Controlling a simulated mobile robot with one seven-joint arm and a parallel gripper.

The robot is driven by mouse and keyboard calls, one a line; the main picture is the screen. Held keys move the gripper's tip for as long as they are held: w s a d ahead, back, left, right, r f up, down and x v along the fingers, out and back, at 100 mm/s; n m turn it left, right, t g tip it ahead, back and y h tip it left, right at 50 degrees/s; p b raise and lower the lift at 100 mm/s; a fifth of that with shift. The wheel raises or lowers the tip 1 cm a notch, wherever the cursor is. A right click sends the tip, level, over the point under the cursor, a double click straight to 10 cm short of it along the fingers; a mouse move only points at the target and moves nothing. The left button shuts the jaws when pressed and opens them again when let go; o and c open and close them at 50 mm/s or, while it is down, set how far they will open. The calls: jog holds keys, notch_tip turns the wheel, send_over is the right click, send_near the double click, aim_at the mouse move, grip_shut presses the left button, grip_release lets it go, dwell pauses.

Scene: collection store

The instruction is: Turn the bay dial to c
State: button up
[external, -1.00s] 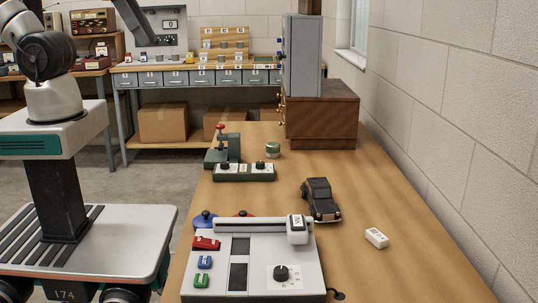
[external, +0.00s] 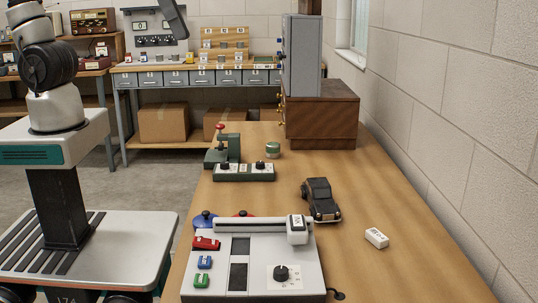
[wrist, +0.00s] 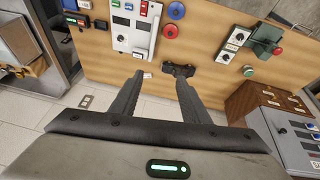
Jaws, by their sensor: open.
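A light grey console (external: 255,285) at the near end of the wooden table carries a black dial (external: 281,272) with small marks around it. The marks and the pointer are too small to read. A dark green box (external: 244,174) farther back carries two black dials; I cannot tell which dial is the bay dial. In the wrist view the console (wrist: 146,42) is at the top, left of centre, and the green box (wrist: 233,44) is at the upper right. My gripper (wrist: 160,79) is open and empty, apart from both. It is out of the external view.
A black toy car (external: 320,198), a white block (external: 376,238), a green jar (external: 272,149) and a green device with a red knob (external: 221,150) stand on the table. A wooden cabinet (external: 322,120) is at its far end. The right side of the table is mostly clear.

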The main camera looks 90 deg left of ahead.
jog(key=w+d+f+g+b, duration=0.1)
jog(key=w+d+f, duration=0.1)
jog(key=w+d, duration=0.15)
jog(key=w+d+f+b, duration=0.1)
jog(key=w+d+f, duration=0.1)
jog(key=w, duration=0.2)
jog(key=n+g+b, duration=0.4)
jog(key=b, duration=0.1)
send_over(281, 269)
notch_tip(281, 269, down, 22)
jog(key=shift+y, duration=0.3)
notch_tip(281, 269, down, 17)
jog(key=shift+b, duration=0.65)
jog(key=c, duration=1.1)
